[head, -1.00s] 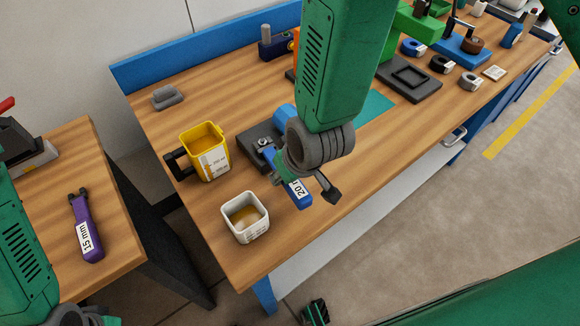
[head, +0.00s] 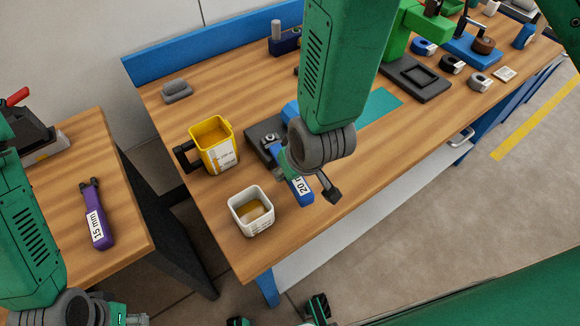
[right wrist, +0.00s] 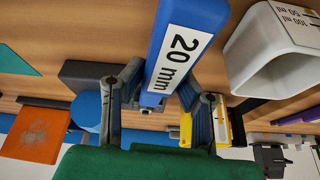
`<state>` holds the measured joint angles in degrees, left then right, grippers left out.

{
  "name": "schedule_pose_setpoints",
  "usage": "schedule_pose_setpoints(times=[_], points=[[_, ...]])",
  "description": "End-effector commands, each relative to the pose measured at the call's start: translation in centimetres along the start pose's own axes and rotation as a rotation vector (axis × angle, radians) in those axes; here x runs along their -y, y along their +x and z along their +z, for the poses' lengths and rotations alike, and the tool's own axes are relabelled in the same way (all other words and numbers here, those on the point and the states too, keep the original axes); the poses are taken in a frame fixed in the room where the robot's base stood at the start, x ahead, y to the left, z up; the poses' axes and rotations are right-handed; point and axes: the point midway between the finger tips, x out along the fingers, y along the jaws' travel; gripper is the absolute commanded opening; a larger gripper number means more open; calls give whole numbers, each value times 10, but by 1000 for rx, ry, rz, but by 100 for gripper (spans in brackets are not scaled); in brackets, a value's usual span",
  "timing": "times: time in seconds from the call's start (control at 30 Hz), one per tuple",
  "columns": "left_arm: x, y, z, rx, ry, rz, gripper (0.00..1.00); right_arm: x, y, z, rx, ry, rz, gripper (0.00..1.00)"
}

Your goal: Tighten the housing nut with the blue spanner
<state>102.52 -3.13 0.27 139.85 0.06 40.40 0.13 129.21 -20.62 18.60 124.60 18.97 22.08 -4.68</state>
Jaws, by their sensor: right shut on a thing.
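The blue spanner (head: 302,191), labelled 20 mm, is held by my right gripper (head: 290,165) above the front of the bench. In the right wrist view the spanner (right wrist: 180,45) lies between the two fingers of my right gripper (right wrist: 165,105), which are shut on it. The spanner's far end is right by the nut (head: 269,139) on the dark housing (head: 256,148); I cannot tell whether it sits around the nut. My left gripper (head: 136,319) is at the bottom left edge with its fingers not clearly shown.
A yellow cup (head: 226,158) and a white cup (head: 236,215) stand left of and in front of the housing. A purple 15 mm spanner (head: 92,205) lies on the left table. A black tray (head: 420,80) and several rolls lie farther right.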

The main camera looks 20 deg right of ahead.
Motion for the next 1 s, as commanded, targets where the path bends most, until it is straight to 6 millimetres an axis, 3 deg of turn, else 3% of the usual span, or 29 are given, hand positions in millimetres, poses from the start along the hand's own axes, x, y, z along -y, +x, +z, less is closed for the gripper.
schedule_pose_setpoints(times=[1.0], points=[[0,-6,0,0,0,0,40,3,-15,32,-1,-7,0,0]])
